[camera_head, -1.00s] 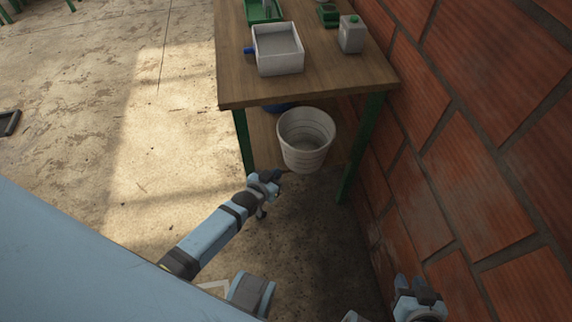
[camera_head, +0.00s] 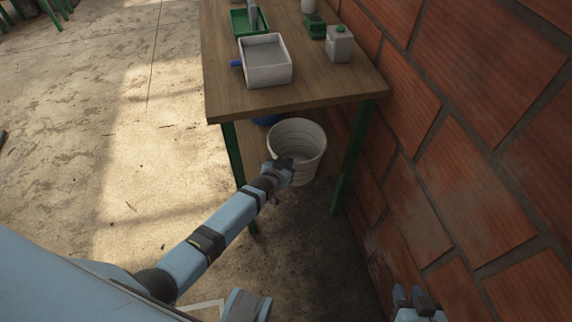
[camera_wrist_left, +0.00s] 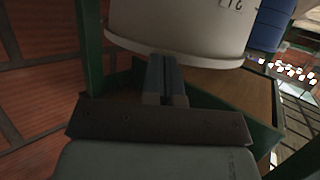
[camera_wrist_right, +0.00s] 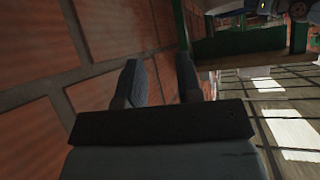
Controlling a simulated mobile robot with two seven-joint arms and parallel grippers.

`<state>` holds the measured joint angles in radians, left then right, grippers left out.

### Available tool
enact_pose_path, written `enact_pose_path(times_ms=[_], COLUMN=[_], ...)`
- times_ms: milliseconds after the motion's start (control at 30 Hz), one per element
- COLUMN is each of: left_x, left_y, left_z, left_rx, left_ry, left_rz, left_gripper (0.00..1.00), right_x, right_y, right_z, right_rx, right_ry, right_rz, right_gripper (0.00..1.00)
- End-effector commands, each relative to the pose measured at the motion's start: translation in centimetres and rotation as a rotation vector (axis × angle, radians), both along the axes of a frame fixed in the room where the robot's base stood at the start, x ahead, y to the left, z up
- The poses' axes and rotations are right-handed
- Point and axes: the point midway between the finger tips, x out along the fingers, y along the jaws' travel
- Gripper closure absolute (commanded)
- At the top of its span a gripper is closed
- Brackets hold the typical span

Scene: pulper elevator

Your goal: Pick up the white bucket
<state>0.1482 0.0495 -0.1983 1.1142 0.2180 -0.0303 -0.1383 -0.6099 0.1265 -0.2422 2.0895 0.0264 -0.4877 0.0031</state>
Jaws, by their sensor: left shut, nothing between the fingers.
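The white bucket (camera_head: 305,134) is empty and stands upright under the near end of the wooden table, between its green legs. In the left wrist view the bucket (camera_wrist_left: 185,25) fills the top, with dark printing on its side. My left gripper (camera_head: 287,162) overlaps the near left side of the bucket in the head view. My right gripper (camera_head: 415,296) is low beside the brick wall. Its fingers (camera_wrist_right: 158,80) are apart and empty.
The table (camera_head: 300,98) carries a white box (camera_head: 265,74), a small grey container (camera_head: 339,45) and a green tray (camera_head: 240,22). A blue object (camera_head: 266,119) is partly hidden behind the bucket. The brick wall (camera_head: 450,130) closes the right side. Open floor (camera_head: 90,120) lies left.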

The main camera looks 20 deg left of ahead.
Motion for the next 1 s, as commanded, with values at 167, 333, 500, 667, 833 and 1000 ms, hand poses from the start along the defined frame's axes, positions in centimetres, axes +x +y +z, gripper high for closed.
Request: enact_pose_path(times_ms=[167,333,500,667,833,1000], left_x=[0.0,-1.5,-4.0,-3.9,-3.9,-3.9], left_y=[0.0,0.3,0.7,0.7,0.7,0.7], left_z=[0.0,0.4,0.2,0.0,0.0,0.0], left_rx=[0.000,0.001,0.000,0.000,0.000,0.000], left_ry=[0.001,0.002,0.000,0.000,0.000,0.000], left_rz=[0.000,0.000,0.000,0.000,0.000,0.000], left_gripper=[1.00,1.00,1.00,1.00,1.00,1.00], right_x=[0.1,0.0,-0.2,-0.2,0.0,0.2], right_y=[0.0,0.0,-0.3,-0.3,-0.3,-0.2], right_z=[0.3,1.4,1.1,0.6,0.8,1.2], right_rx=[0.002,0.003,0.005,0.005,0.008,0.010], right_ry=[-0.006,0.000,0.026,0.031,0.025,0.016], right_rz=[0.000,-0.001,-0.010,-0.014,-0.015,-0.016], right_gripper=[0.67,0.67,0.67,0.67,0.67,0.67])
